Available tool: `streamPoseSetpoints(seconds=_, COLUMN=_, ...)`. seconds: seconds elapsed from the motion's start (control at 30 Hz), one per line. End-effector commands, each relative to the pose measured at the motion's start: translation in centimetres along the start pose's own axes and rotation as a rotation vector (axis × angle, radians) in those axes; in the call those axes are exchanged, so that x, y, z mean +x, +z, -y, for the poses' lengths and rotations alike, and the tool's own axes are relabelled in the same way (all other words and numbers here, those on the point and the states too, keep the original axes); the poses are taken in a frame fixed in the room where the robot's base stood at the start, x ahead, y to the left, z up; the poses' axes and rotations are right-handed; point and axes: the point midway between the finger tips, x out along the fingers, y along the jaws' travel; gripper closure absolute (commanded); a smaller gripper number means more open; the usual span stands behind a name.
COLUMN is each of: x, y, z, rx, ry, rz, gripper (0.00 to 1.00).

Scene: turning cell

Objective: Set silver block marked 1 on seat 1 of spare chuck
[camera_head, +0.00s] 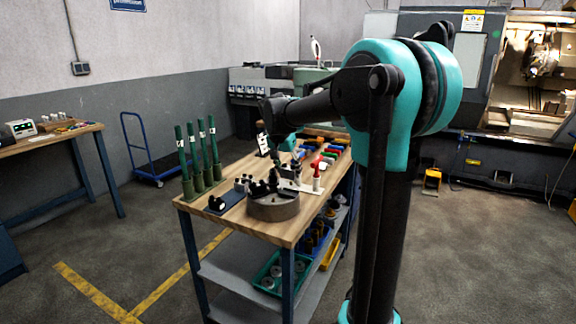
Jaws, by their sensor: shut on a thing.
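The spare chuck (273,208) is a round grey metal body near the front of the wooden workbench, with dark jaws on its top. My arm reaches over the bench from the right, and my gripper (273,180) is low over the chuck. It is shut on a small part, which is too small and too covered to make out. Its mark, and whether it touches a seat, cannot be told. The seat numbers are not readable from here.
Tall green posts (207,155) stand at the bench's left edge. A red-and-white clamp-like item (317,175) is right of the chuck, with coloured items behind. A green bin (268,275) is on the shelf below.

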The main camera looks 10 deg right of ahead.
Motion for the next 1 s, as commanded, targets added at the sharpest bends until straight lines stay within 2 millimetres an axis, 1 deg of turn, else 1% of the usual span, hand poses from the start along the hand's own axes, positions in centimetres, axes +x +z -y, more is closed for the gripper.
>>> streamPoseSetpoints(seconds=0.7, x=3.6, y=1.5, z=0.0, rx=0.000, ry=0.000, rz=0.000, gripper=0.83)
streamPoseSetpoints(seconds=1.0, x=4.5, y=1.9, z=0.0, rx=0.000, ry=0.000, rz=0.000, gripper=0.83)
